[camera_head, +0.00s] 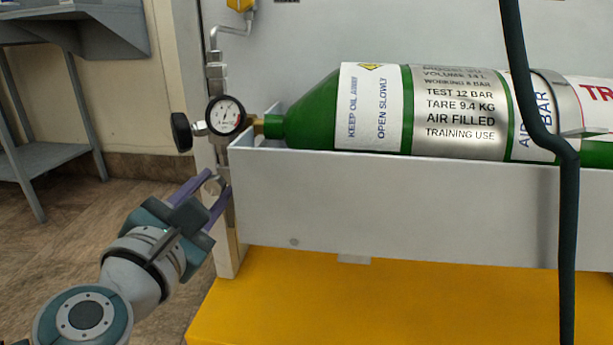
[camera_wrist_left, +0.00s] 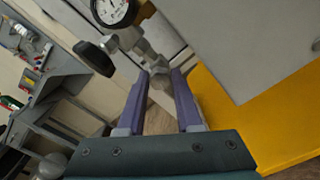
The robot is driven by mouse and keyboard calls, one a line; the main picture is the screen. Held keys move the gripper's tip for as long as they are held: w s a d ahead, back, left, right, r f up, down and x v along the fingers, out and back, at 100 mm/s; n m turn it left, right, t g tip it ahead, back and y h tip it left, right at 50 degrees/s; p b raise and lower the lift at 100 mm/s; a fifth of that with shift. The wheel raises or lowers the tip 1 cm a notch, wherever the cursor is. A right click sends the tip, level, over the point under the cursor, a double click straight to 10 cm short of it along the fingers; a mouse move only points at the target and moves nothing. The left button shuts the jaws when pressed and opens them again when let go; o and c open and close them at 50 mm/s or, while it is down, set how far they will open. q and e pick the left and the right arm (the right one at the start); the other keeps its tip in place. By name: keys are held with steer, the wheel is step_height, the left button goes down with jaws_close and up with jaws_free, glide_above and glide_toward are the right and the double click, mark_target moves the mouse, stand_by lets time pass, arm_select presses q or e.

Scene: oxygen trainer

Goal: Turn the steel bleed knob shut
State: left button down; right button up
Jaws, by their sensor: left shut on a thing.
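The steel bleed knob (camera_head: 211,186) is a small grey metal part low on the vertical pipe fitting, below the pressure gauge (camera_head: 226,116). My left gripper (camera_head: 215,182) comes in from the lower left with its purple fingers on either side of the knob, shut on it. In the left wrist view, the knob (camera_wrist_left: 160,79) sits between the fingertips (camera_wrist_left: 161,76), partly hidden by them. The gauge (camera_wrist_left: 114,10) shows above it there. The knob's exact turn angle cannot be told. My right gripper is not in view.
A black knob (camera_head: 181,132) sticks out left of the gauge. A green cylinder (camera_head: 312,112) lies in a grey metal tray (camera_head: 400,205) over a yellow base (camera_head: 300,300). A dark hose (camera_head: 569,230) hangs at the right. Open floor and a grey bench (camera_head: 60,160) are at the left.

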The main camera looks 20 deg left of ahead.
arm_select(q)
steer(key=m+p, duration=0.1)
steer(key=m, duration=0.3)
steer(key=shift+r+m+p, duration=0.1)
steer(key=shift+m+p, duration=0.2)
steer(key=shift+p, duration=0.05)
steer(key=m+p, duration=0.1)
steer(key=m, duration=0.2)
steer(key=shift+m+p, duration=0.3)
steer(key=shift+m, duration=0.1)
steer(key=m+p, duration=0.1)
steer(key=m, duration=0.3)
steer(key=shift+p, duration=0.4)
steer(key=m+p, duration=0.1)
steer(key=m, duration=0.3)
steer(key=m+p, duration=0.1)
steer(key=m, duration=0.2)
steer(key=shift+m, duration=0.3)
steer(key=m+p, duration=0.1)
steer(key=m, duration=0.2)
steer(key=shift+m, duration=0.3)
steer(key=m, duration=0.4)
steer(key=shift+p, duration=0.3)
steer(key=shift+m, duration=1.8)
